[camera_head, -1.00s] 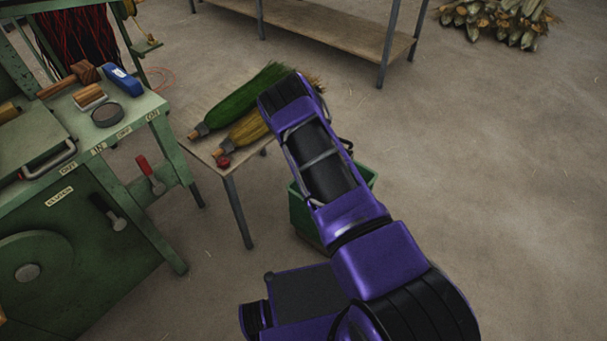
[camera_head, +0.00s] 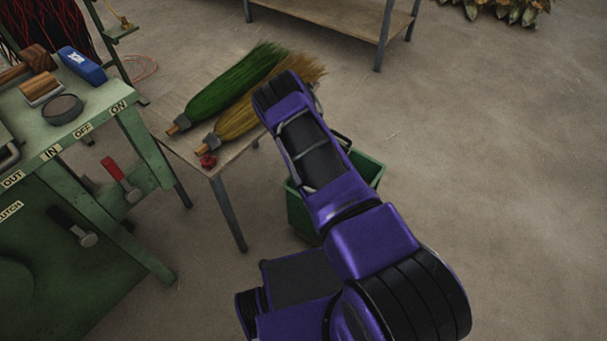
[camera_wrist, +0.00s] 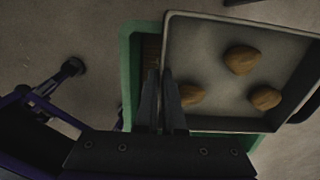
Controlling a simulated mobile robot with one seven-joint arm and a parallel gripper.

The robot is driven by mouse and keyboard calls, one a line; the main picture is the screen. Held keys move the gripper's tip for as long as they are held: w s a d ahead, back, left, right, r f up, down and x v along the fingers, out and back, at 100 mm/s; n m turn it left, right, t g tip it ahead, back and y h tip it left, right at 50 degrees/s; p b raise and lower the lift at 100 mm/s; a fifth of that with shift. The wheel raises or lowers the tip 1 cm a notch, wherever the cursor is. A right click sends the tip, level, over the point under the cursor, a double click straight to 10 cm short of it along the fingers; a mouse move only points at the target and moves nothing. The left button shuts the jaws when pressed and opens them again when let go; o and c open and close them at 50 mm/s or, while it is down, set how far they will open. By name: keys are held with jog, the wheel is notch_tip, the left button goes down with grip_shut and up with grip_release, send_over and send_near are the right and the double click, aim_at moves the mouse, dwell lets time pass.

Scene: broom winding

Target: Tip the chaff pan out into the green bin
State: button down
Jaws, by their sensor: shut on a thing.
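The chaff pan (camera_wrist: 225,42) is a pale, shallow rectangular tray in the wrist view, with three tan lumps on it. My gripper (camera_wrist: 166,82) is shut on the pan's left edge. The pan is over the green bin (camera_wrist: 129,60), whose rim shows to the left of the pan and below it. The pan looks roughly level, though its exact tilt is hard to tell. In the head view the green bin (camera_head: 300,212) stands on the floor, partly hidden behind my purple arm. My gripper and most of the pan are hidden there.
A small table (camera_head: 222,160) left of the bin holds a green broom (camera_head: 225,88), a straw broom (camera_head: 240,118) and a small red item (camera_head: 208,161). A green machine (camera_head: 100,240) with levers stands further left. The floor to the right is clear.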

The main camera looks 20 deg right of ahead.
jog(key=shift+s+d+r+t+y+p, duration=0.1)
jog(key=shift+r+t+y+p, duration=0.25)
jog(key=shift+r+t+p, duration=0.15)
jog(key=shift+s+d+r+t+y+p, duration=0.1)
jog(key=shift+r+t+y+p, duration=0.25)
jog(key=shift+p, duration=0.25)
jog(key=shift+r+t+y+p, duration=0.3)
jog(key=shift+t+p, duration=0.15)
jog(key=shift+p, duration=0.45)
jog(key=shift+r, duration=0.25)
jog(key=shift+f+t+y+b, duration=0.3)
jog(key=shift+f+b, duration=0.15)
jog(key=shift+s+d+b, duration=0.1)
jog(key=shift+s+b, duration=0.05)
jog(key=shift+b, duration=0.2)
jog(key=shift+d+r+t+b, duration=0.1)
jog(key=shift+r+t+b, duration=0.2)
jog(key=shift+r+b, duration=0.25)
jog(key=shift+r+y+p, duration=0.3)
jog(key=shift+r+p, duration=0.05)
jog(key=shift+p, duration=1.55)
jog(key=t+p, duration=0.1)
jog(key=p, duration=0.2)
jog(key=shift+s+r+y, duration=0.15)
jog(key=shift+r+y, duration=0.05)
jog(key=shift+y, duration=0.1)
